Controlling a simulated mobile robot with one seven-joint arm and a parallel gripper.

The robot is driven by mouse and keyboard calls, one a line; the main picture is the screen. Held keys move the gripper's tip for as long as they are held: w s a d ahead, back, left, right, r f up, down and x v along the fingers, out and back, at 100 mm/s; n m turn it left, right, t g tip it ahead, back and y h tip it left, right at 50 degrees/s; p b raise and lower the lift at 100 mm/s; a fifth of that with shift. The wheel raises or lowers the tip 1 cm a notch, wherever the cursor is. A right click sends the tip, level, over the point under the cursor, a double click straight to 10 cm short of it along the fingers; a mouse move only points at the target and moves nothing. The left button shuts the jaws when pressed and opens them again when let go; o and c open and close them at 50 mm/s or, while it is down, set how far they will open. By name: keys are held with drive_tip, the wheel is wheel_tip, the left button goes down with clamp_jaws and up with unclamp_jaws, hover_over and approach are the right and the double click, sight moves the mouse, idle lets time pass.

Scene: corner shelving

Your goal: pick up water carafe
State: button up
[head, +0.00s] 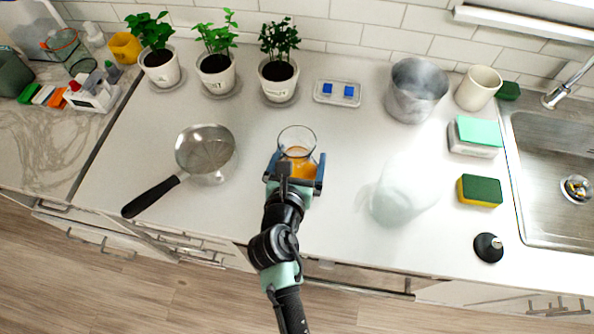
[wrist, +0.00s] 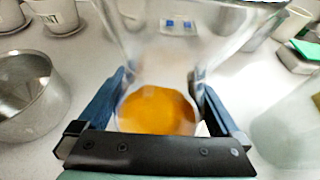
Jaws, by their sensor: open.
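A clear glass carafe (head: 297,138) with amber-orange liquid in its bottom stands on the white counter. It also shows in the wrist view (wrist: 157,108), large and close, with its upper part cut off by the frame. My gripper (head: 296,170) is at the carafe from the front edge side of the counter. In the wrist view, my gripper (wrist: 162,90) is open, with one finger on the left and one on the right of the glass. Whether either finger touches the glass I cannot tell.
A strainer-like pan (head: 205,150) lies to the left and a pale translucent vessel (head: 402,192) stands to the right. Behind are potted plants (head: 278,72), a small tray (head: 337,93) and a metal pot (head: 415,90). Sponges (head: 480,191) lie near the sink (head: 560,150).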

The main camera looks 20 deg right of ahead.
sight(300, 128)
drive_tip(key=shift+c, duration=0.3)
clamp_jaws()
drive_tip(key=shift+w+r, duration=0.15)
idle(0.3)
drive_tip(key=shift+r, duration=0.95)
drive_tip(key=shift+r+p, duration=0.75)
drive_tip(key=shift+r, duration=3.3)
